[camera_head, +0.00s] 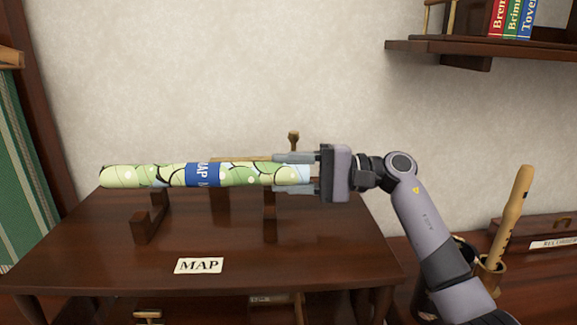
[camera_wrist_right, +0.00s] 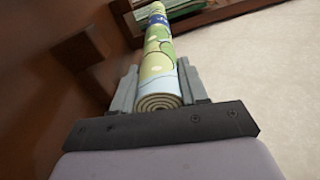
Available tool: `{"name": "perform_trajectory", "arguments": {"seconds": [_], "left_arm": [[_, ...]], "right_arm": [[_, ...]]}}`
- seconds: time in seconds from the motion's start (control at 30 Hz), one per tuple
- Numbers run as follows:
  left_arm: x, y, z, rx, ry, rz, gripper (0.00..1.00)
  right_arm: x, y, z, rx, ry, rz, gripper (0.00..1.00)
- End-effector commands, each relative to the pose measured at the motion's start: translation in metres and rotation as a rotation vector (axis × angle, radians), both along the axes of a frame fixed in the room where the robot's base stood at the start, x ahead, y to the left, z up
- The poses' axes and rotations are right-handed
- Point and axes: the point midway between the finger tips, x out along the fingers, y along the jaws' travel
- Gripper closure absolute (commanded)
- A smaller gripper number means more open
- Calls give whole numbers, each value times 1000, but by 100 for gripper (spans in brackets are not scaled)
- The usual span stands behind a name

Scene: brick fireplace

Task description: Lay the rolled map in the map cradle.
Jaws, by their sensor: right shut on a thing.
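The rolled map (camera_head: 245,174), pale green with a blue band, lies level from left to right. My right gripper (camera_head: 292,172) is shut on its right end, one finger on each side. The right wrist view shows the coiled end of the map (camera_wrist_right: 158,102) between the fingers. The dark wooden map cradle (camera_head: 148,222) stands on the brown table, with one support under the left part and another (camera_head: 270,220) under the right part. The map overlaps the support tops in the head view; I cannot tell whether it touches them. My left gripper is out of view.
A white MAP label (camera_head: 199,266) is near the front of the tabletop (camera_head: 90,262). A light wooden piece with a knob (camera_head: 293,137) shows behind the map. A wall shelf with books (camera_head: 515,20) is at upper right. A wooden flute (camera_head: 514,215) stands at right.

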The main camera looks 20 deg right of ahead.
Motion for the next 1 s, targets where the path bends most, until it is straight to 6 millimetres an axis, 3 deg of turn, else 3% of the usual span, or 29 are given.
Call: {"name": "perform_trajectory", "arguments": {"seconds": [0.03, 0.33, 0.87, 0.9, 0.97, 1.0], "left_arm": [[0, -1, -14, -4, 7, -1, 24], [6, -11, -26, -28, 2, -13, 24], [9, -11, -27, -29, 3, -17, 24], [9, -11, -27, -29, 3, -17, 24], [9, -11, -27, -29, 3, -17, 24], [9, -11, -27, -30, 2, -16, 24]], "right_arm": [[0, 0, -12, 1, -2, 0, 98], [0, 0, -36, 1, -3, 1, 98], [0, 0, -42, 2, -2, 1, 98], [0, 0, -42, 2, -2, 1, 51], [0, 0, -42, 1, -1, 1, 31], [0, 0, -42, 0, 0, 1, 27]]}}
